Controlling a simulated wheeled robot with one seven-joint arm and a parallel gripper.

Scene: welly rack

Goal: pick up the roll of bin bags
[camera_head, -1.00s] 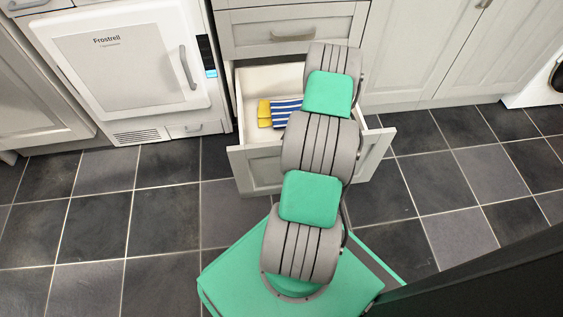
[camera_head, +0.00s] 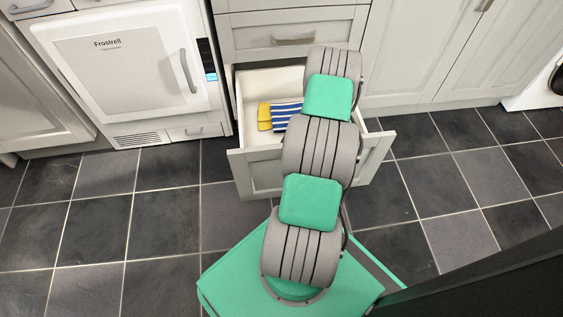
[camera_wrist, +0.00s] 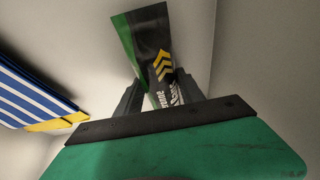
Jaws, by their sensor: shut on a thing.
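The roll of bin bags (camera_wrist: 150,45) shows in the wrist view as a dark roll with a green band, yellow chevrons and white lettering. My gripper (camera_wrist: 165,92) is shut on it, with a dark finger on either side of its near part. The roll is inside or just over the open drawer (camera_head: 262,172), close to pale drawer surfaces; I cannot tell whether it touches the bottom. In the head view my arm hides both the roll and my gripper.
A blue-and-white striped cloth (camera_head: 286,113) and a yellow item (camera_head: 265,116) lie in the drawer, left of my gripper in the wrist view. The drawer's walls stand close around. A white Frostrell appliance (camera_head: 125,75) is at the left. The tiled floor is clear.

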